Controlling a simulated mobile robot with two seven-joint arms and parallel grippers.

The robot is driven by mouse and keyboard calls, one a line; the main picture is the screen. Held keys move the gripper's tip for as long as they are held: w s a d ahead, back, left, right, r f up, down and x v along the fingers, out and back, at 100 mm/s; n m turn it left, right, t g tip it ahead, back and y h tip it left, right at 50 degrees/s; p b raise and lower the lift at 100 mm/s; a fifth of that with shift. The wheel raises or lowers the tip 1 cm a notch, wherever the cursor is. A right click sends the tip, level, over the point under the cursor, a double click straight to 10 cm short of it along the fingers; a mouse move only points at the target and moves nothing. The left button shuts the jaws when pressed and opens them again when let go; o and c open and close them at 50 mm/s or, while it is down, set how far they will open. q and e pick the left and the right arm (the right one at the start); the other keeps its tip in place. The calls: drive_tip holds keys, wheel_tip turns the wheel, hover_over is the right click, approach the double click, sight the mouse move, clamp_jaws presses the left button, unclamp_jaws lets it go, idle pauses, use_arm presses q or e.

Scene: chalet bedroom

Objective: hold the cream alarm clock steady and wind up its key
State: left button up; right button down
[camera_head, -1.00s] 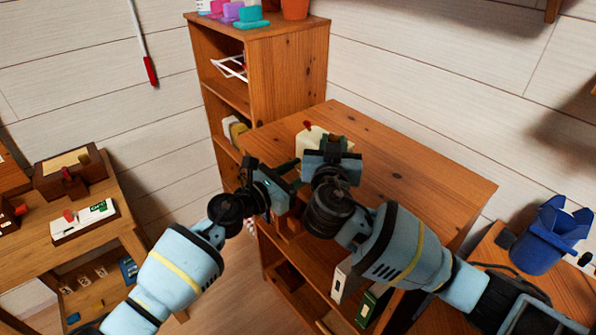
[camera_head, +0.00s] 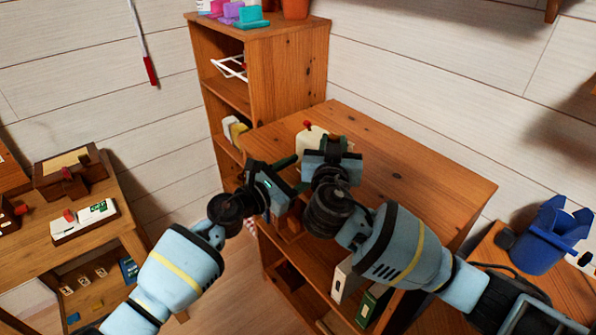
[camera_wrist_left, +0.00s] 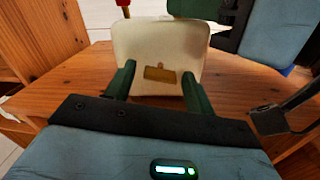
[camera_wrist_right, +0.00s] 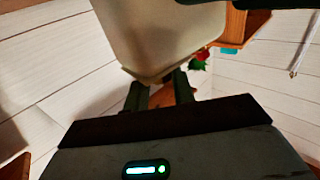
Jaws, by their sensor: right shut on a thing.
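The cream alarm clock (camera_head: 311,137) stands on the wooden cabinet top, with a red part on top, largely hidden by my right gripper. In the left wrist view its cream back (camera_wrist_left: 150,45) faces me, with a brass winding key (camera_wrist_left: 160,73) whose bar looks nearly level. My left gripper (camera_wrist_left: 160,82) is open; its green fingers are either side of the key, apart from it. My right gripper (camera_head: 332,146) is shut on the clock. In the right wrist view the clock body (camera_wrist_right: 155,35) fills the top and hides part of the grip.
The cabinet top (camera_head: 410,180) is bare to the right. A taller shelf (camera_head: 290,75) stands behind on the left. A side table with a white box (camera_head: 84,220) is at left, and a blue bin (camera_head: 545,240) at right. Books stand in the cabinet below.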

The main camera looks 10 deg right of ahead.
idle(0.3)
use_arm(q)
drive_tip(key=v, duration=1.2)
drive_tip(key=shift+a, duration=0.1)
use_arm(e)
drive_tip(key=c, duration=1.1)
unclamp_jaws()
use_arm(q)
drive_tip(key=shift+w, duration=0.1)
use_arm(e)
drive_tip(key=v, duration=1.2)
